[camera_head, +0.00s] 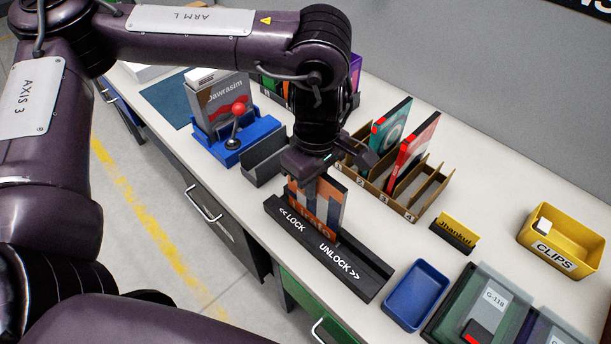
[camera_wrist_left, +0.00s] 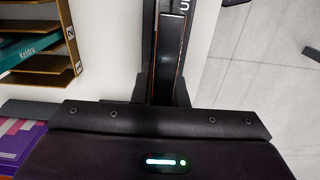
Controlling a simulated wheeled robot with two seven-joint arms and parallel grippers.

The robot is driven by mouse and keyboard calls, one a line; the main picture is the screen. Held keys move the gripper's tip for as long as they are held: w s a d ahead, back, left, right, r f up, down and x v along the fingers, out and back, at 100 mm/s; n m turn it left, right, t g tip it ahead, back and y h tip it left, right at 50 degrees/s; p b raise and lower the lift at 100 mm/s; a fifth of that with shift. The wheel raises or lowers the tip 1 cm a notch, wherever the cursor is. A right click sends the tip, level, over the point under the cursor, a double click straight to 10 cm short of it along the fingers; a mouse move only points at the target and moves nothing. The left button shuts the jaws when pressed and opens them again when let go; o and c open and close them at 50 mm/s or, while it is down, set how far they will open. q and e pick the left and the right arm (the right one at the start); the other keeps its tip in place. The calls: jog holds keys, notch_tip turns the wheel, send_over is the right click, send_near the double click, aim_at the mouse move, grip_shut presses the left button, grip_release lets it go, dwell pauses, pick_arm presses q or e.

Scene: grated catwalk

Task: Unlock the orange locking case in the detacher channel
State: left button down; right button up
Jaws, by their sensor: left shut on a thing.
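The orange locking case (camera_head: 318,208), with white and dark stripes, stands upright in the black detacher channel (camera_head: 372,284). It is toward the channel's "LOCK" end; the channel's "UNLOCK" half is empty. My left gripper (camera_head: 316,172) comes down from above and is shut on the case's top part. In the left wrist view my left gripper (camera_wrist_left: 164,92) closes around the case, whose thin orange-edged top (camera_wrist_left: 173,50) shows between the fingers. The gripper hides part of the case's top. My right gripper is not in view.
A blue holder (camera_head: 245,145) with a red-knobbed lever is at the left. A blue tray (camera_head: 416,294), a name sign (camera_head: 455,233) and a yellow clips bin (camera_head: 560,240) are at the right.

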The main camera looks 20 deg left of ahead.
aim_at(331, 196)
pick_arm(q)
jog(key=shift+s+d+f+b, duration=0.1)
jog(key=shift+s+d+b, duration=0.2)
jog(key=shift+d, duration=0.6)
jog(key=shift+s+d+b, duration=0.15)
jog(key=shift+s+d, duration=0.2)
jog(key=shift+d, duration=0.55)
jog(key=s+d+r+p, duration=0.1)
jog(key=s+d+p, duration=0.15)
jog(key=d, duration=0.45)
notch_tip(331, 196, up, 8)
jog(key=p, duration=0.5)
jog(key=shift+f+p, duration=0.15)
jog(key=shift+p, duration=0.25)
